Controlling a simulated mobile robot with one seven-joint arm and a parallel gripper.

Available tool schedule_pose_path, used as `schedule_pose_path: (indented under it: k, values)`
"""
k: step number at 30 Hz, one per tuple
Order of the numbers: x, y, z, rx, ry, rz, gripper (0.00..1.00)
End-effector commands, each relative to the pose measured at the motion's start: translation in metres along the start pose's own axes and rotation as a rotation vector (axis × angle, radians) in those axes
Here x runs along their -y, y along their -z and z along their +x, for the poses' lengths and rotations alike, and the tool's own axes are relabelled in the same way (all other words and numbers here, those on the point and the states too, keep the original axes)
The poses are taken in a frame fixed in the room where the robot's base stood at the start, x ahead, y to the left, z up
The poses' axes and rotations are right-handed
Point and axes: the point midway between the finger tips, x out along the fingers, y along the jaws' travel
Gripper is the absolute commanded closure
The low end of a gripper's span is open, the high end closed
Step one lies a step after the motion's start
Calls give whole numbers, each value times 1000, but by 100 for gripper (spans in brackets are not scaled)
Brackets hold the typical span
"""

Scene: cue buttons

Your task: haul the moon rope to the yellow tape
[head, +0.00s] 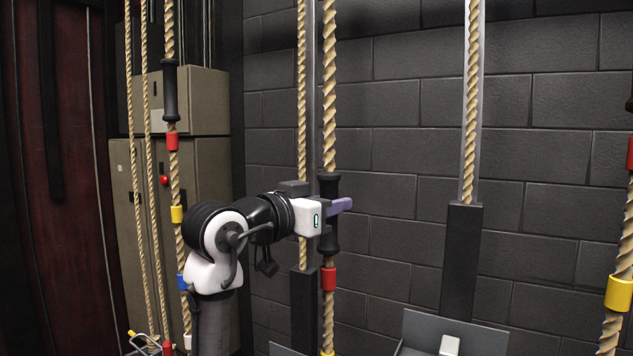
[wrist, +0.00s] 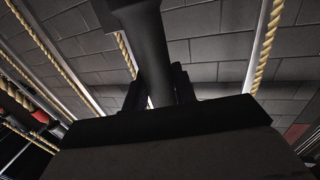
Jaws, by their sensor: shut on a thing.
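A tan twisted rope (head: 329,90) hangs at the middle of the head view, with a black handle sleeve (head: 328,239) on it. Below the sleeve are a red tape (head: 328,279) and, at the bottom edge, a yellow tape (head: 327,353). My gripper (head: 334,206) is shut around the sleeve. In the wrist view, the dark sleeve (wrist: 145,45) stands between the fingers of my gripper (wrist: 160,92). No moon mark is visible, so I cannot tell from a label which rope is the moon rope.
A left rope (head: 170,100) has a high black sleeve and red, yellow (head: 177,214) and blue tapes. A right rope (head: 612,325) shows red and yellow (head: 619,293) tapes. Dark weights (head: 461,255) hang on rails. A grey cabinet (head: 205,110) and a block wall stand behind.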

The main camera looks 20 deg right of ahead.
Motion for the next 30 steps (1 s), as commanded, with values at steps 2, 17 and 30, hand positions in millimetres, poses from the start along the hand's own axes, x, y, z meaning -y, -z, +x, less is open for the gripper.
schedule_pose_path:
  k: [2,17,30]
  values:
    - [1,-36,0,3,1,-3,100]
    - [1,-108,-1,-2,2,0,100]
    - [0,-110,-1,-3,2,1,100]
